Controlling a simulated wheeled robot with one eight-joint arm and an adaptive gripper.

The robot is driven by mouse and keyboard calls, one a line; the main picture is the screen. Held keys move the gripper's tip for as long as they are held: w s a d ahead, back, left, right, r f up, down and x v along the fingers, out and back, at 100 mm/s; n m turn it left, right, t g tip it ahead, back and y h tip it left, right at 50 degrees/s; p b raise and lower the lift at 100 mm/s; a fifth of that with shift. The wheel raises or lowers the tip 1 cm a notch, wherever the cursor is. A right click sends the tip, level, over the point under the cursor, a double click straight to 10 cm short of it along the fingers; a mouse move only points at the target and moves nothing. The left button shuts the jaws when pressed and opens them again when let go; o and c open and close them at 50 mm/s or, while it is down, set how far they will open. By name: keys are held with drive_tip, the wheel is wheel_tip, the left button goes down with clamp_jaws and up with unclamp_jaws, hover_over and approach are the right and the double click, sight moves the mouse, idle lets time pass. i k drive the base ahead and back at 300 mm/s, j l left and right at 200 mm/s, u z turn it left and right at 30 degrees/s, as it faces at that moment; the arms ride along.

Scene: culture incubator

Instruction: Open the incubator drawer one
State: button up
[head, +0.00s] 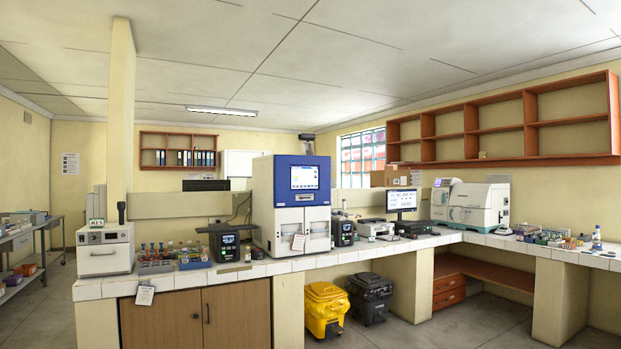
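A tall blue and white cabinet (291,208) stands on the tiled bench near the middle of the head view. It has a lit screen (305,177) on its blue upper part and two pale front panels below, which look closed. A small white box-shaped unit (105,250) with a small display on top sits at the bench's left end; its front looks closed. I cannot tell from this view which of these is the incubator, and no drawer label is readable. My gripper is not in view.
The tiled bench (262,268) runs across and turns along the right wall. Racks of coloured bottles (158,262) and small dark devices (226,243) crowd its top. Yellow (326,308) and dark (370,296) bins stand underneath. Clear floor lies at the lower right.

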sight(287, 223)
drive_tip(key=i+l, duration=0.2)
drive_tip(key=l, duration=0.2)
drive_tip(key=i+l, duration=0.25)
drive_tip(key=l, duration=0.15)
drive_tip(key=i+l, duration=0.2)
drive_tip(key=l, duration=0.2)
drive_tip(key=i+l, duration=0.25)
drive_tip(key=l, duration=0.15)
drive_tip(key=i+l, duration=0.2)
drive_tip(key=l, duration=0.2)
drive_tip(key=i+l, duration=0.1)
drive_tip(key=i, duration=2.1)
